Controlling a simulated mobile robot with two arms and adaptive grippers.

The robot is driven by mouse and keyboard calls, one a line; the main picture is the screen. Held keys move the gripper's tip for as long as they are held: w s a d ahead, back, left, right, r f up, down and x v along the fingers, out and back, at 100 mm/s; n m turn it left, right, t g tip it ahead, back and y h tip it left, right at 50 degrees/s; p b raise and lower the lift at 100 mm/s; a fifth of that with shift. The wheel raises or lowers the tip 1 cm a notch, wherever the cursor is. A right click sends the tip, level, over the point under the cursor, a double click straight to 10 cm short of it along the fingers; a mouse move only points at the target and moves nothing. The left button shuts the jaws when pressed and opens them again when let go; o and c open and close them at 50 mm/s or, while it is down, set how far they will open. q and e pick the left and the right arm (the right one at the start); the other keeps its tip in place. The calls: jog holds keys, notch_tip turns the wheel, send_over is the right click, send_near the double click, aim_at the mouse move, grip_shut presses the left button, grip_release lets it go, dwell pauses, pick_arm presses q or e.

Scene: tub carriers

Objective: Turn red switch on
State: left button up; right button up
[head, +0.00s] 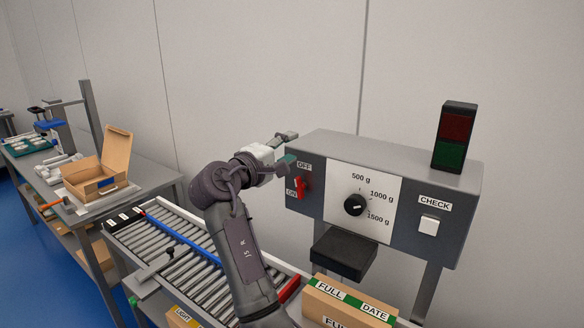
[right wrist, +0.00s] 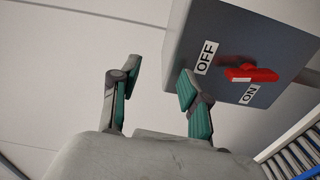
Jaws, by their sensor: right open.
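The red switch (head: 303,186) is on the left part of the grey control box's front (head: 410,206), with an OFF label above it and an ON label at its lower left. It also shows in the right wrist view (right wrist: 251,73), right of the fingers. I cannot tell clearly which label its lever points to. My right gripper (head: 288,149) is open and empty at the box's upper left corner, above and left of the switch. In the right wrist view, its fingers (right wrist: 160,78) are apart with nothing between them, and neither touches the switch. My left gripper is out of view.
The box also bears a black dial (head: 355,205), a white CHECK button (head: 429,225) and a red-green lamp (head: 455,136) on top. A black block (head: 344,254) juts out below. A roller conveyor (head: 185,254) and a cardboard carton (head: 345,304) lie below.

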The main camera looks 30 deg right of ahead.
jog(key=s+a+f+m+b, duration=0.4)
jog(key=a+f+m, duration=0.15)
jog(key=m, duration=0.55)
jog(key=m+b, duration=0.3)
jog(key=m, duration=0.5)
send_near(297, 189)
jog(key=p+x, duration=0.5)
jog(key=x, duration=0.4)
jog(key=shift+r, duration=0.1)
jog(key=shift+w+d+p, duration=0.25)
jog(key=shift+d+p, duration=0.15)
jog(key=shift+d, duration=0.1)
